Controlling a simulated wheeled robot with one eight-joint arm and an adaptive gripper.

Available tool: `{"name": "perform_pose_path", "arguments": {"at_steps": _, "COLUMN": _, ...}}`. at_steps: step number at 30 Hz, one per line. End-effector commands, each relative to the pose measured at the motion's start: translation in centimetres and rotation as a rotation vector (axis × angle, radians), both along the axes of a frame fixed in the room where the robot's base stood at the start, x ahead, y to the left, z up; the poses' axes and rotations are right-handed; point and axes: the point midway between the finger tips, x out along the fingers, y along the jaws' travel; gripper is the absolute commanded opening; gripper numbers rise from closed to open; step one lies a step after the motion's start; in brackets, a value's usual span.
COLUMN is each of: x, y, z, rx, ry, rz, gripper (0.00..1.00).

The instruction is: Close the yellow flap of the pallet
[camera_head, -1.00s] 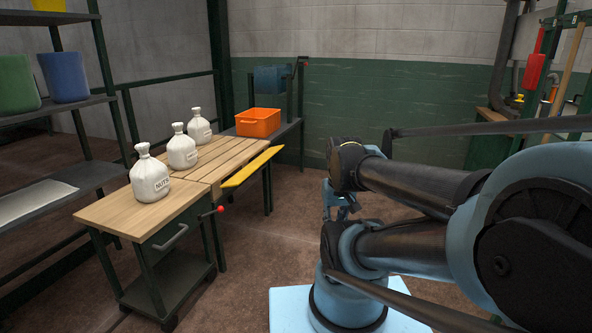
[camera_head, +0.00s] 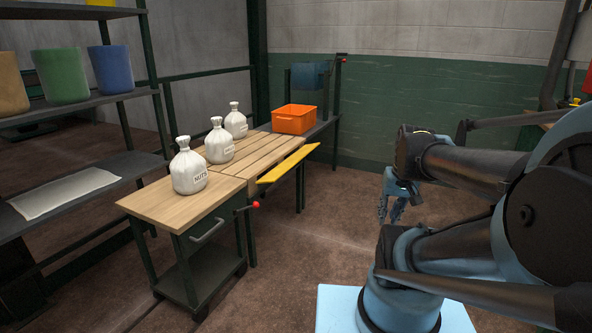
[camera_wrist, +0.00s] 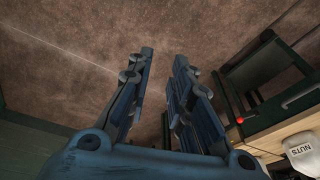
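The yellow flap (camera_head: 288,164) sticks out, tilted, from the right side of the slatted wooden pallet (camera_head: 249,157) in the head view. A small red knob (camera_head: 256,204) sits at the pallet's near corner, and it also shows in the wrist view (camera_wrist: 240,120). My gripper (camera_head: 389,207) hangs to the right of the flap, well apart from it, over the floor. In the wrist view my gripper (camera_wrist: 160,65) has its two fingers apart with nothing between them. The flap cannot be made out in the wrist view.
Several white sacks stand in a row on the pallet and the wooden-topped cart (camera_head: 188,204); the nearest sack (camera_head: 189,172) reads NUTS. An orange crate (camera_head: 294,120) stands behind. A shelf with buckets (camera_head: 110,70) is at the left. The floor (camera_head: 290,265) right of the pallet is clear.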

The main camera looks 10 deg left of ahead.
Motion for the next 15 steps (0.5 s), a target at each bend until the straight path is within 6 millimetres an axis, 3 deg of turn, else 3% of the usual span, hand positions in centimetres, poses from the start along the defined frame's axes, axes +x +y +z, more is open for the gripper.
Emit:
{"name": "perform_pose_path", "arguments": {"at_steps": 6, "x": 6.0, "y": 2.7, "z": 3.0, "rx": 0.107, "ry": -0.044, "rz": -0.004, "gripper": 0.2}}
{"name": "perform_pose_path", "arguments": {"at_steps": 15, "x": 14.7, "y": 6.3, "z": 5.9, "rx": 0.256, "ry": -0.1, "rz": -0.022, "gripper": 0.2}}
